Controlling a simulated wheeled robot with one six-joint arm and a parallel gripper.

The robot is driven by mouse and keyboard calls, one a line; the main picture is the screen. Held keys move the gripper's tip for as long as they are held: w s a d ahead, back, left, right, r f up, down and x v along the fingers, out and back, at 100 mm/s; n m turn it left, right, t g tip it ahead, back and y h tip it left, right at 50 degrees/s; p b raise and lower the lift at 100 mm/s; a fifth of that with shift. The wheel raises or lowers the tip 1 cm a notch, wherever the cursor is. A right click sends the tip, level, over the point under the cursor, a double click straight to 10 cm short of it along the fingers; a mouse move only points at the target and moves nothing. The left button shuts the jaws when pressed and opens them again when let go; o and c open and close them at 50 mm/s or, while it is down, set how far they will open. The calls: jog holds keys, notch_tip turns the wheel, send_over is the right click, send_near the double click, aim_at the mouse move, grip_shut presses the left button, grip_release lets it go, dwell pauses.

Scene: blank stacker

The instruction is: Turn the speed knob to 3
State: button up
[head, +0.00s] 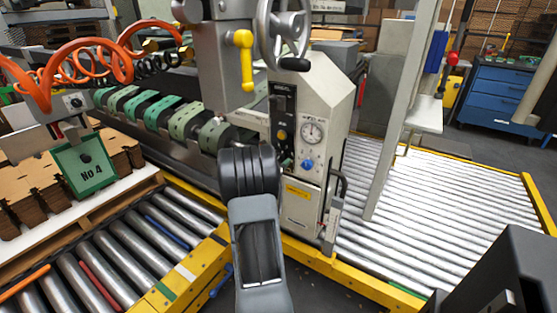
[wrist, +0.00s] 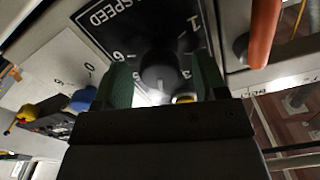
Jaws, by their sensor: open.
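The speed knob (wrist: 158,72) is a dark grey round knob on a black dial plate (wrist: 108,32) marked SPEED, in the wrist view. The numbers 1 and 6 show clearly on the plate; others are partly covered. The knob's exact setting cannot be told. My gripper (wrist: 164,84) is open, with one greenish finger on each side of the knob. Whether the fingers touch it cannot be told. In the head view my arm stands in front of the machine (head: 328,95), and the gripper and speed knob are hidden.
An orange-red handle (wrist: 265,30) stands close right of the dial in the wrist view. A handwheel (head: 283,30) and yellow lever (head: 244,60) are above.

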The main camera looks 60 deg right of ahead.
jog(key=shift+d, duration=0.25)
jog(key=c, duration=0.9)
